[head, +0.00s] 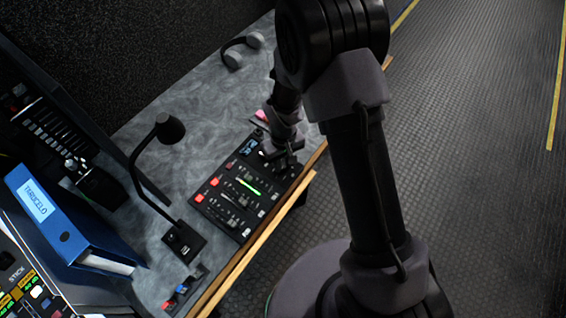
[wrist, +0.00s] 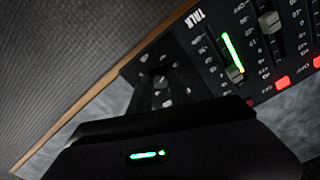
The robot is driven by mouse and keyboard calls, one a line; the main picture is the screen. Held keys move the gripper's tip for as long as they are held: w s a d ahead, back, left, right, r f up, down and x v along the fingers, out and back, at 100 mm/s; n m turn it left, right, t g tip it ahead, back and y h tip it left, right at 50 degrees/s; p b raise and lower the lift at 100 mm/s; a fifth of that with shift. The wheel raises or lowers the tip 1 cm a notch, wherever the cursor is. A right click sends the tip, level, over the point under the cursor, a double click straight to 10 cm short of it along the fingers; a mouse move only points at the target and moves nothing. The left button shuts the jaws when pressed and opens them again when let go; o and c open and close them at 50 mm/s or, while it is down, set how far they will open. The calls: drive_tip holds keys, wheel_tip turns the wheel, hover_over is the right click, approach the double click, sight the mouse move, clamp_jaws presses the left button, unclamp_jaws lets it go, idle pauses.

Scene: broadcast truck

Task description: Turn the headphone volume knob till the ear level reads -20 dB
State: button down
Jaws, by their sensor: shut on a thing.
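The black control panel (head: 236,205) lies on the grey desk in the head view, with faders, red buttons and a lit green strip (head: 249,187). My gripper (head: 270,156) reaches down to the panel's far right end and is shut on the headphone volume knob, which its jaws hide. In the wrist view, the dark jaws (wrist: 160,97) are beside the panel part marked TALK, and the same green strip (wrist: 231,52) shows to their right. I cannot read the ear level or the knob's pointer in either view.
A gooseneck microphone (head: 182,240) stands left of the panel, near a blue binder (head: 50,215). Headphones (head: 242,48) lie at the desk's far end. The wooden desk edge (head: 262,240) runs close along the panel's right side. Open floor lies beyond it.

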sight(283, 166)
drive_tip(key=shift+m, duration=0.4)
drive_tip(key=c, duration=1.2)
unclamp_jaws()
wheel_tip(283, 166, up, 18)
drive_tip(key=p, duration=0.6)
drive_tip(key=shift+f, duration=0.25)
